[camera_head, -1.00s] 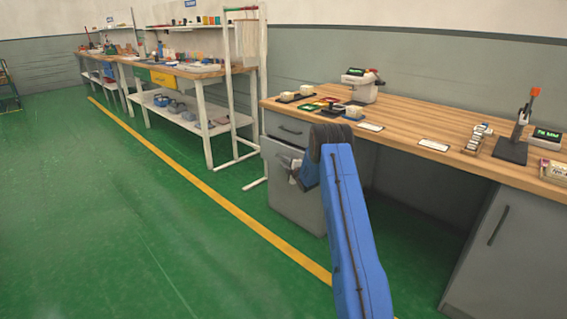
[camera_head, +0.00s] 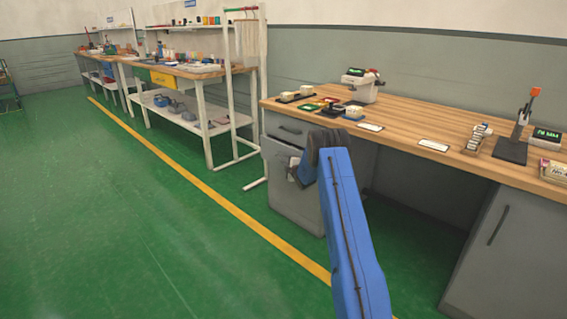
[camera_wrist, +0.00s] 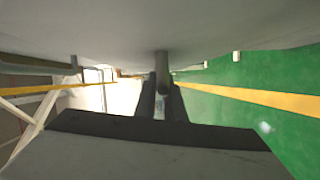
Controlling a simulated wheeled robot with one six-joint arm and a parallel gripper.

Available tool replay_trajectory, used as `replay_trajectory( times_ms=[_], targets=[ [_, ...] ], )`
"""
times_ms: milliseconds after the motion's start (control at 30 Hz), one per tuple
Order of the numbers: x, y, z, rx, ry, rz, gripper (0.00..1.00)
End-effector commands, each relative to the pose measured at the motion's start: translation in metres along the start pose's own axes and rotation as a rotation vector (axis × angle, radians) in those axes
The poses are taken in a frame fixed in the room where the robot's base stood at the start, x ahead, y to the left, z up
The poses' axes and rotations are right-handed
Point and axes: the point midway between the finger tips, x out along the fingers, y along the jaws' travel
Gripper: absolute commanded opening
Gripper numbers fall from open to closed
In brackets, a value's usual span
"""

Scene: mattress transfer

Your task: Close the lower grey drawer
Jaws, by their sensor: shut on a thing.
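The lower grey drawer (camera_head: 283,200) is the tall front under the left end of the wooden workbench. Its top edge stands out a little from the upper drawer, so it looks slightly open. My gripper (camera_head: 295,172) is at the upper part of this front, and my blue arm partly hides the right side. In the wrist view the grey drawer front fills the top of the picture. There my gripper's dark fingers (camera_wrist: 165,98) are shut on the drawer's bar handle (camera_wrist: 162,72), seen nearly end-on.
The upper grey drawer (camera_head: 285,128) looks shut. The workbench top (camera_head: 400,125) carries a scale, small trays and a stand. A grey cabinet (camera_head: 490,255) stands at the right. Open green floor (camera_head: 120,220) with a yellow line lies to the left.

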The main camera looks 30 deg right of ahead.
Motion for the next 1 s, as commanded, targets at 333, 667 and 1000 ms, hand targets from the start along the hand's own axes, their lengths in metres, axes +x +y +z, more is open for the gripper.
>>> replay_trajectory(
  times_ms=[333, 667, 1000],
  targets=[
    [0.015, 0.008, 0.037, -0.001, -0.001, 0.000, 0.00],
    [0.014, 0.008, 0.037, 0.000, -0.002, 0.000, 0.28],
    [0.010, 0.008, 0.036, 0.000, -0.001, 0.000, 0.28]
  ],
)
